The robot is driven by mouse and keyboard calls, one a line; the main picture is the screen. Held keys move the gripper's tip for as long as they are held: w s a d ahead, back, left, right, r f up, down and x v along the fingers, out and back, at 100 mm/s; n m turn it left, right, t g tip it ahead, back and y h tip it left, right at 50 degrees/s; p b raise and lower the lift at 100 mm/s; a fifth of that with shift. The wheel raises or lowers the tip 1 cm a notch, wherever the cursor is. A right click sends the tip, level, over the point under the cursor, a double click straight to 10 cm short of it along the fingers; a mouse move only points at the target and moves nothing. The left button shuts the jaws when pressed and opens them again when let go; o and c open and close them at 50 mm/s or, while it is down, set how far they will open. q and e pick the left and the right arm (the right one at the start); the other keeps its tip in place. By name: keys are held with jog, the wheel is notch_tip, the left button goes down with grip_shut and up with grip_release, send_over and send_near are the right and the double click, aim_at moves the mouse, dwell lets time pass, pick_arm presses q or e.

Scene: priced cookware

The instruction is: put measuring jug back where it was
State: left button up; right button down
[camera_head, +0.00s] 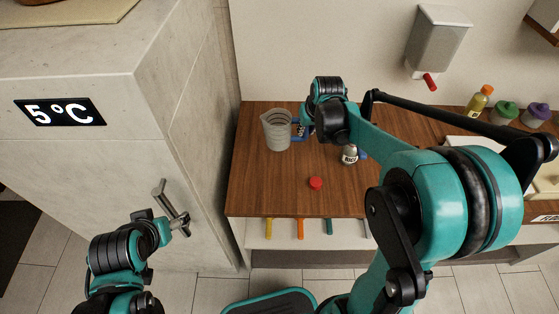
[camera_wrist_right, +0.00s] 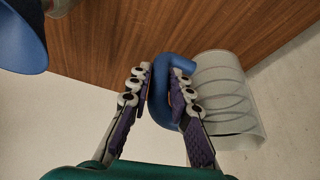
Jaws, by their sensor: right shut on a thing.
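The measuring jug (camera_head: 277,132) is a clear, ringed cup with a blue handle, upright at the left back of the wooden counter. I cannot tell whether its base touches the counter. My right gripper (camera_head: 303,128) is at its right side, partly hidden by its own wrist. In the right wrist view, my right gripper (camera_wrist_right: 160,95) is shut on the blue handle, with the clear jug body (camera_wrist_right: 226,95) to the right. My left gripper (camera_head: 172,225) is low on the left, close to a grey door handle (camera_head: 161,192); its fingers are unclear.
The wooden counter (camera_head: 262,190) holds a small red object (camera_head: 316,183) and a labelled shaker (camera_head: 350,154). A tall pale cabinet (camera_head: 110,165) reading 5°C stands left. A dispenser (camera_head: 437,40) hangs on the wall. An orange-capped bottle (camera_head: 479,101) and lidded jars are at the back right.

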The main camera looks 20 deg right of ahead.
jog(key=f, duration=0.1)
jog(key=f+b, duration=0.1)
jog(key=f, duration=0.1)
jog(key=f+b, duration=0.1)
jog(key=f, duration=0.1)
jog(key=shift+w+d+f, duration=0.2)
jog(key=shift+w+d, duration=0.05)
jog(key=shift+d, duration=0.1)
jog(key=shift+f+b, duration=1.25)
jog(key=shift+f, duration=1)
jog(key=shift+r, duration=0.1)
jog(key=c, duration=1.8)
grip_release()
jog(key=shift+f, duration=0.2)
jog(key=o, duration=0.4)
jog(key=shift+r, duration=0.1)
